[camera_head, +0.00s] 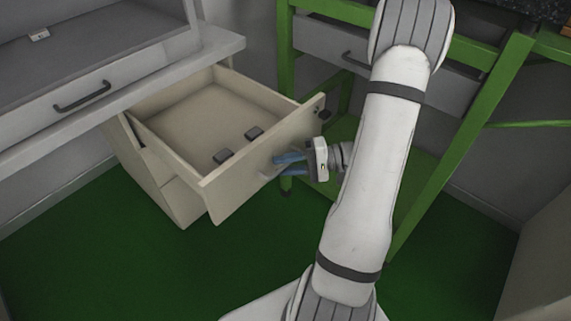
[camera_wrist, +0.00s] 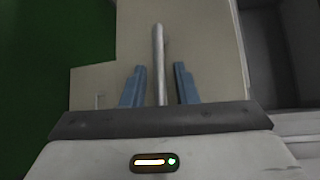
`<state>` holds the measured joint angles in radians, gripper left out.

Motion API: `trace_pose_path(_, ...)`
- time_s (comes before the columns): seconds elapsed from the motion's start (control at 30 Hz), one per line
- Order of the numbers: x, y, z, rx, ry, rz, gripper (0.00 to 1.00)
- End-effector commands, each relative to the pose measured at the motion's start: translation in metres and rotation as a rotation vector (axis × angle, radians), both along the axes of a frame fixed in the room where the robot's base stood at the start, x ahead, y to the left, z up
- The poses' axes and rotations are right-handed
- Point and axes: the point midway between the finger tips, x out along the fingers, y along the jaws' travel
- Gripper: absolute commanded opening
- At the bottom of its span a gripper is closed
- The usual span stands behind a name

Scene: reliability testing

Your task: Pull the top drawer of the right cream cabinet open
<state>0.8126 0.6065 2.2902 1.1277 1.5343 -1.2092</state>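The cream cabinet (camera_head: 173,196) stands under the grey worktop, left of centre in the head view. Its top drawer (camera_head: 262,167) is pulled well out, and its inside shows. My gripper (camera_head: 276,166) is at the outer face of the drawer front. In the wrist view, the metal bar handle (camera_wrist: 158,45) runs between the two blue fingers of my gripper (camera_wrist: 160,68). The fingers are apart, with a gap on each side of the bar. The handle is hidden by the fingers in the head view.
A green-framed table (camera_head: 455,150) stands right, behind my arm. The green floor (camera_head: 130,270) is clear in front.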

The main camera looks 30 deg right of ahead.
Motion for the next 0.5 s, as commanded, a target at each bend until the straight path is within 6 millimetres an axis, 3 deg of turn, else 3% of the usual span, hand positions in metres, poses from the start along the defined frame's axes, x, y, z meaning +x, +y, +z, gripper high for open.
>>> trace_pose_path(0.3, -0.001, -0.001, 0.001, 0.001, 0.001, 0.001, 0.31)
trace_pose_path(0.5, -0.010, -0.025, 0.006, 0.002, 0.000, -0.003, 0.31)
